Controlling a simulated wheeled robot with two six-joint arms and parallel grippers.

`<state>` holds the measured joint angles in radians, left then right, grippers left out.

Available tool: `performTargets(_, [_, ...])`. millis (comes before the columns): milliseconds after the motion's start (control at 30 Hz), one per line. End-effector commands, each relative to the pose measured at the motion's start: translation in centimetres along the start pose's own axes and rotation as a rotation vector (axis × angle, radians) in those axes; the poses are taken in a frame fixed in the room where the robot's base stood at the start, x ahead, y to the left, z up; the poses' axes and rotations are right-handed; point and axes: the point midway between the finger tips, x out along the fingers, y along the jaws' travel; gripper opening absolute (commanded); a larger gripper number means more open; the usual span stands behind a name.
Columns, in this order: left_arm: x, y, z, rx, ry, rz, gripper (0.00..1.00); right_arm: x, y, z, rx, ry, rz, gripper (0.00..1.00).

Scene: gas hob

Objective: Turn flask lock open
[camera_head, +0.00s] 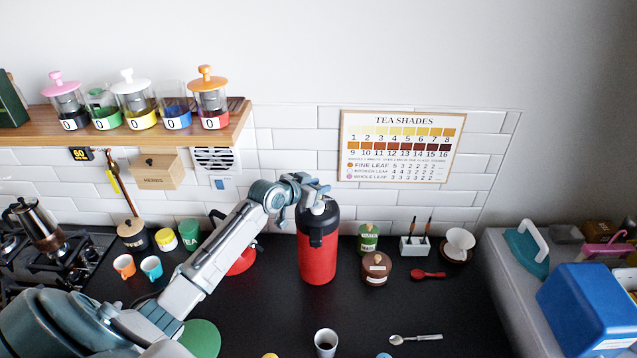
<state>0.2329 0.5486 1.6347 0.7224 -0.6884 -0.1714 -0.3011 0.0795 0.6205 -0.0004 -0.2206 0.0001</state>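The flask (317,258) is red with a black collar and top, and it stands upright on the dark counter near the tiled wall. My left arm reaches in from the lower left, and my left gripper (312,190) is at the top of the flask. The gripper covers part of the flask's lid, so the lock is hidden or too small to make out. I cannot tell whether the fingers touch the lid or whether they are open or shut. My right gripper is not in view.
Right of the flask stand a green tin (368,238), a brown pot (376,270) and a red scoop (428,274). A grey cup (326,342) and a spoon (415,339) are in front. A wooden shelf (225,128) with jars hangs at upper left.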

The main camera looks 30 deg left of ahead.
Motion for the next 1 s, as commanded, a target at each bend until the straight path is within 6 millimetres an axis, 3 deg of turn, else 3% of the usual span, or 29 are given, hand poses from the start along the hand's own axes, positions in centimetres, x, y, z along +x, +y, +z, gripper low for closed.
performTargets(333, [0.42,0.02,0.06,0.0,0.0,0.0,0.31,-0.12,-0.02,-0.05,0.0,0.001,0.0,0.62])
performTargets(500, [0.41,0.02,0.05,0.0,0.0,0.0,0.0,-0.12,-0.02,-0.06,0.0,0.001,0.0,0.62])
performTargets(1000, [0.43,0.11,0.07,-0.027,0.0,-0.065,0.0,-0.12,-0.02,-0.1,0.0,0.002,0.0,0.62])
